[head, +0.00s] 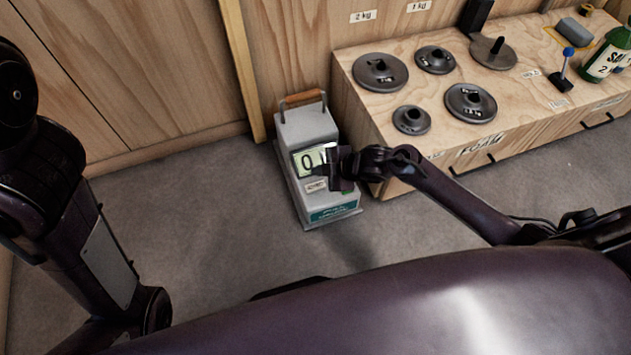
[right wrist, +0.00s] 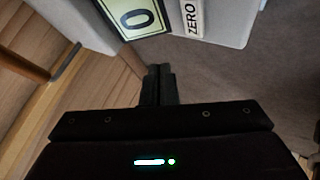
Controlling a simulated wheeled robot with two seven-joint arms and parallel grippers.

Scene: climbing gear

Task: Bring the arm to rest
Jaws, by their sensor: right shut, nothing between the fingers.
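My right gripper (head: 322,170) is in front of the grey scale (head: 305,128) in the head view, over its display, and hides part of it. In the right wrist view the right gripper's fingers (right wrist: 158,85) are together with nothing between them. The scale's display (right wrist: 138,15) and a "ZERO" label (right wrist: 192,18) show just beyond the fingertips. I cannot tell whether the fingers touch the scale. My left arm comes in at the left of the head view, but its gripper is not in the picture.
A wooden bench (head: 372,105) right of the scale carries several dark weight discs (head: 380,72), a green bottle (head: 609,55) and a blue-knobbed lever (head: 568,60). A wooden wall (head: 150,70) stands behind. The grey floor (head: 215,215) left of the scale is clear.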

